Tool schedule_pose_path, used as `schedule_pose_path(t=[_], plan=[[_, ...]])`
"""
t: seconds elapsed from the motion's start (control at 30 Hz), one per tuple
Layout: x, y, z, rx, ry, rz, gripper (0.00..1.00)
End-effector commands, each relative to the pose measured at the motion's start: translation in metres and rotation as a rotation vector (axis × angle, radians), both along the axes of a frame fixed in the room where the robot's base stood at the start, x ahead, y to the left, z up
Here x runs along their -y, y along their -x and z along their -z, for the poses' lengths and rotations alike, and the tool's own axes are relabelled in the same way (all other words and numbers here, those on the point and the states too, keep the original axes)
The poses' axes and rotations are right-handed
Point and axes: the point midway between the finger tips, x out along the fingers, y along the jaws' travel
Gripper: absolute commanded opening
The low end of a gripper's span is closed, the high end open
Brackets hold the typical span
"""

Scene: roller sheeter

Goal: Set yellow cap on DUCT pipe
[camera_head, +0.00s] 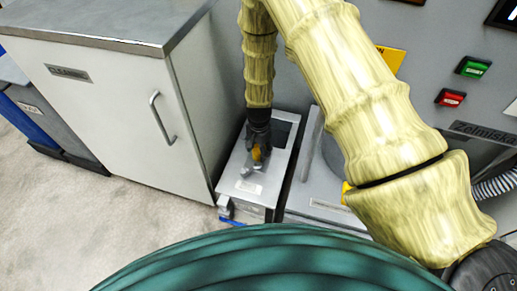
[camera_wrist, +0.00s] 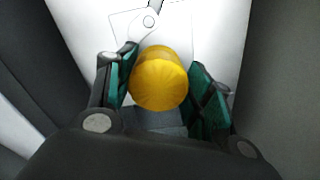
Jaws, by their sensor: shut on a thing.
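The yellow cap (camera_wrist: 158,80) is a round, ribbed piece between the two green-padded fingers of my gripper (camera_wrist: 160,88) in the wrist view. My gripper is shut on it. In the head view my gripper (camera_head: 256,150) points down over a grey metal box (camera_head: 242,190), with the cap (camera_head: 257,154) showing as a small yellow spot at the fingers. A small grey fitting lies under the fingers on the box top. I cannot tell whether the cap touches anything below it. No pipe marked DUCT can be made out.
A white cabinet (camera_head: 120,105) with a handle stands close on the left. A grey panel with a green button (camera_head: 473,67) and a red button (camera_head: 450,98) is on the right. A corrugated hose (camera_head: 495,184) is at the right edge. The floor at lower left is clear.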

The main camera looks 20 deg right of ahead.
Motion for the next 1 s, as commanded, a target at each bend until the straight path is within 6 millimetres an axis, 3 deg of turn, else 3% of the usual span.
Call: schedule_pose_path(t=[0.37,0.4,0.5,1.0], plan=[[0.0000,-0.0001,0.0013,0.000,0.000,0.000,0.28],[0.0000,-0.0001,0.0013,0.000,0.000,0.000,0.57],[0.0000,-0.0001,0.0013,0.000,0.000,0.000,0.75],[0.0000,-0.0009,-0.0078,0.001,0.000,0.000,0.77]])
